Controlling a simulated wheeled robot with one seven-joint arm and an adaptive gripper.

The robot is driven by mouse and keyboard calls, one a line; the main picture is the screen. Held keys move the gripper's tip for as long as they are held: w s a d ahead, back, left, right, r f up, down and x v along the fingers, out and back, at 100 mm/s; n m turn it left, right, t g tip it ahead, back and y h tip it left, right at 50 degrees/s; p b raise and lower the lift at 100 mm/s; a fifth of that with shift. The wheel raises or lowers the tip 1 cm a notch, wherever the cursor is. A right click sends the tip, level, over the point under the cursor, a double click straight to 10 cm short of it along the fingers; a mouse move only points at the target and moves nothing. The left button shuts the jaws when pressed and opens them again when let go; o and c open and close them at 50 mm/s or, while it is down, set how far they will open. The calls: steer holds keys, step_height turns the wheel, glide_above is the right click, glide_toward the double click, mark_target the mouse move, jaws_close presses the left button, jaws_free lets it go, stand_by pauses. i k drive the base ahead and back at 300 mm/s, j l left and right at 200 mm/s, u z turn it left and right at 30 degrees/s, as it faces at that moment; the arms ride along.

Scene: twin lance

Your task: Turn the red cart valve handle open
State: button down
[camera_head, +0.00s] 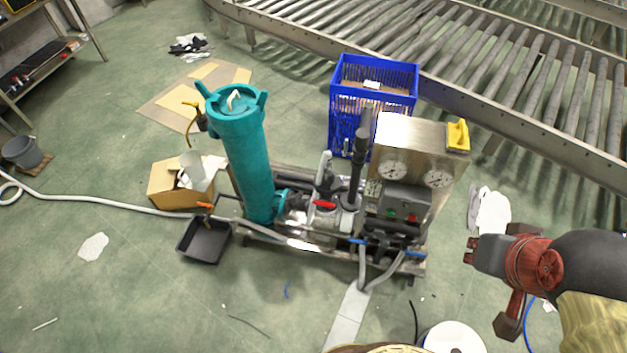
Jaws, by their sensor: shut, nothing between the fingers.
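The red valve handle (323,204) is a small lever on the pipework in the middle of the cart (395,215). It lies roughly level across the picture, beside a white pipe fitting. My gripper (471,250) is at the right, past the cart's right end, with its fingertips pointing left. It is shut and empty, apart from the handle and the cart. The lower part of the valve under the handle is hard to make out.
A tall teal filter vessel (240,150) stands left of the handle, and a steel gauge panel (412,155) stands right. A blue crate (372,75) is behind. Hoses (365,270), a black tray (204,240) and a cardboard box (170,185) are on the floor. Front-left floor is mostly clear.

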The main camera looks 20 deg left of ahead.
mark_target(323, 202)
steer(key=u, duration=0.95)
